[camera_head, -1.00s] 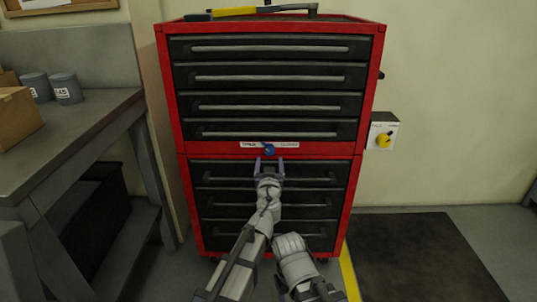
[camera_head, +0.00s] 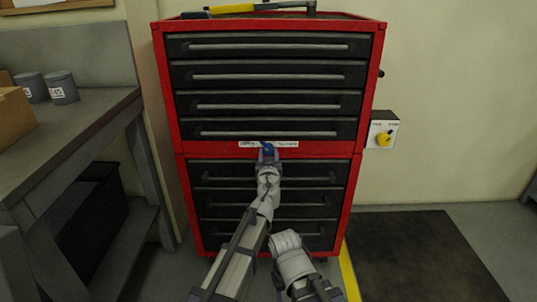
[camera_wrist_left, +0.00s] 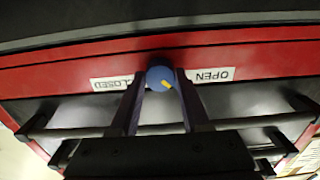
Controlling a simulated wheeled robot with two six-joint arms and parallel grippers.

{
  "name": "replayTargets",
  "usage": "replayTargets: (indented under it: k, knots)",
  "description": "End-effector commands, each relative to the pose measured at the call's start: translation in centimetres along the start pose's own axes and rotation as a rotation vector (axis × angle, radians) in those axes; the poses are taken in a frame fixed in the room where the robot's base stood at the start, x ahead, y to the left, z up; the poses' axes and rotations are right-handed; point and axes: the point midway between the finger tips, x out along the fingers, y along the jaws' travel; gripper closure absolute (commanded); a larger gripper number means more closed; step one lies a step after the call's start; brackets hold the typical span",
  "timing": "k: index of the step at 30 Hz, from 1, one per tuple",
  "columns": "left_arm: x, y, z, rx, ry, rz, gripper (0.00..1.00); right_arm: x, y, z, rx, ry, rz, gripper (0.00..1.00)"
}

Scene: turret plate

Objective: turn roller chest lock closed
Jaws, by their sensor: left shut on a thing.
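The red roller chest (camera_head: 366,100) with black drawers stands ahead. Its lock is a round blue knob (camera_head: 269,148) on the red strip between the upper and lower drawers, on a white label strip (camera_head: 288,144). My left gripper (camera_head: 268,155) is shut on the knob from the front. In the left wrist view, which is upside down, the fingers (camera_wrist_left: 159,90) lie on both sides of the knob (camera_wrist_left: 157,75). Its yellow mark points down and right there, on the side of the OPEN label (camera_wrist_left: 211,75); the CLOSED label (camera_wrist_left: 112,82) is left. No right gripper fingers show.
A yellow-and-black tool (camera_head: 250,9) lies on top of the chest. A box with a yellow knob (camera_head: 384,139) is on the wall at right. A workbench (camera_head: 85,110) with cans and a cardboard box stands at left. A dark mat (camera_head: 415,255) covers the right floor.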

Motion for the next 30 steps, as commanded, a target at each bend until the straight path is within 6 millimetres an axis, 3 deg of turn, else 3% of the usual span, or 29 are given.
replayTargets:
  k: [2, 10, 20, 30]
  knots:
    - [0.00, -0.01, 0.00, 0.000, 0.000, 0.000, 0.69, 0.00, 0.00, 0.00, 0.000, 0.000, 0.000, 0.33]
    - [0.00, -0.01, 0.00, 0.000, 0.000, 0.000, 1.00, 0.00, 0.00, 0.00, 0.000, 0.000, 0.000, 0.33]
    - [-0.01, -0.01, 0.00, 0.026, 0.000, 0.000, 1.00, 0.00, 0.00, 0.00, 0.000, 0.000, 0.000, 0.33]
    - [-0.01, -0.01, 0.00, 0.248, 0.000, 0.000, 1.00, 0.00, 0.00, 0.00, 0.000, 0.000, 0.000, 0.33]
